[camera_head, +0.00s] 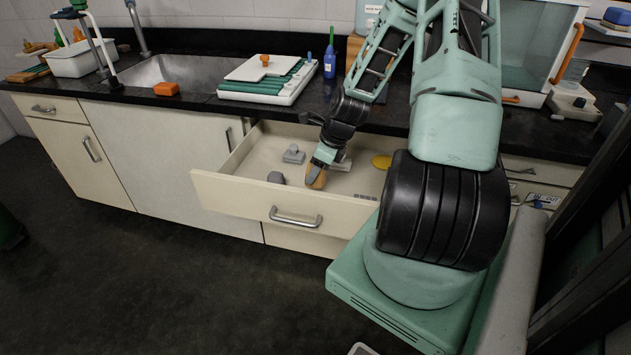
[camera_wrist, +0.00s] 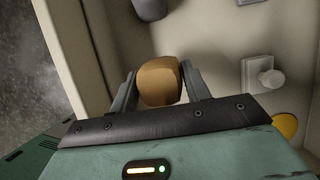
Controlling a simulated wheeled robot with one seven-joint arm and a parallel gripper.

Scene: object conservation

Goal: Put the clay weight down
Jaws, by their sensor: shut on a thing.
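The clay weight (camera_wrist: 158,82) is a rounded tan-brown block. My gripper (camera_wrist: 160,88) is shut on it, one finger on each side, in the wrist view. In the head view my gripper (camera_head: 318,172) reaches down into the open drawer (camera_head: 240,192), and the clay weight (camera_head: 316,180) shows at its fingertips. The weight is inside the drawer's walls, near the front panel. I cannot tell whether it touches the drawer floor.
In the drawer are a grey rounded weight (camera_head: 276,177), a grey knobbed weight (camera_head: 293,155) and a yellow disc (camera_head: 382,162). Another pale knobbed piece (camera_wrist: 265,78) lies right of my gripper. The drawer front stands close beside it. Bare floor shows between the pieces.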

